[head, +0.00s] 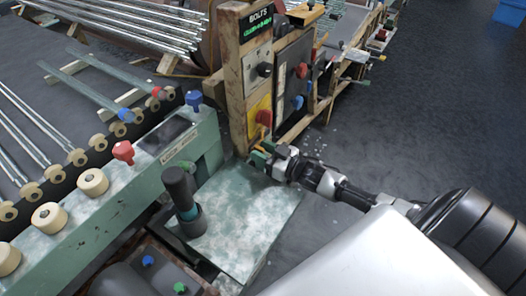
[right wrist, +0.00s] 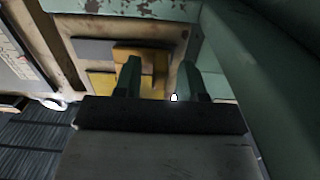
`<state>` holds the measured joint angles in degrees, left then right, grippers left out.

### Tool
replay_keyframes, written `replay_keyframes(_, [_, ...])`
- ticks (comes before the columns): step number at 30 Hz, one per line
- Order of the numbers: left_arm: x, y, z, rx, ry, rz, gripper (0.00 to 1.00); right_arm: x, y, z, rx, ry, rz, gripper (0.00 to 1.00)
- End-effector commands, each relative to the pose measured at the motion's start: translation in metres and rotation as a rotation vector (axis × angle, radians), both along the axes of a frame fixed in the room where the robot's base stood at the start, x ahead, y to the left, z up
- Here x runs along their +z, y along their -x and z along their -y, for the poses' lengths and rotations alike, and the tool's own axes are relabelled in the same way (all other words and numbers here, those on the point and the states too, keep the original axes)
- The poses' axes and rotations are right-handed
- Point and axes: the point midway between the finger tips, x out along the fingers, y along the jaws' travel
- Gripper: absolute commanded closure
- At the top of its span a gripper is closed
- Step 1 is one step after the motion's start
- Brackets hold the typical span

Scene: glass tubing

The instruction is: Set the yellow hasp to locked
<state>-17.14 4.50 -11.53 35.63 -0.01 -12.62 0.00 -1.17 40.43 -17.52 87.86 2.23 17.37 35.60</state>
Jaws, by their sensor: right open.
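In the right wrist view, yellow parts (right wrist: 140,54) show on a brown panel ahead of and between the fingers. My right gripper (head: 261,157) is just below the yellow plate, by the foot of the panel. Contact with the hasp cannot be made out. My left gripper is out of view.
A green machine beam (head: 130,180) with coloured knobs runs along the left. Open dark floor (head: 430,110) lies to the right.

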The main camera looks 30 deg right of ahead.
Motion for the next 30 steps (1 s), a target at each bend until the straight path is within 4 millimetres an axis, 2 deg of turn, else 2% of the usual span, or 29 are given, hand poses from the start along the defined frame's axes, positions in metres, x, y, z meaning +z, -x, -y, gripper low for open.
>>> replay_keyframes(3, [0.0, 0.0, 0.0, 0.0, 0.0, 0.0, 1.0, 0.0, 0.0, 0.0, 0.0, 0.0, 0.0, 0.61])
replay_keyframes(11, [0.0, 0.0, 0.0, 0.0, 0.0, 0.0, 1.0, 0.0, 0.0, 0.0, 0.0, 0.0, 0.0, 1.0])
replay_keyframes(19, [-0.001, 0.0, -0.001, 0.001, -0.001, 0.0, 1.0, 0.0, -0.001, 0.002, 0.0, 0.001, 0.0, 1.0])
replay_keyframes(25, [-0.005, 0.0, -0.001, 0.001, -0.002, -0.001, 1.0, -0.001, -0.01, 0.025, -0.001, 0.004, 0.0, 1.0])
replay_keyframes(30, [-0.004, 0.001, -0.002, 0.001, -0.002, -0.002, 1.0, 0.0, -0.011, 0.028, -0.002, 0.001, 0.0, 1.0])
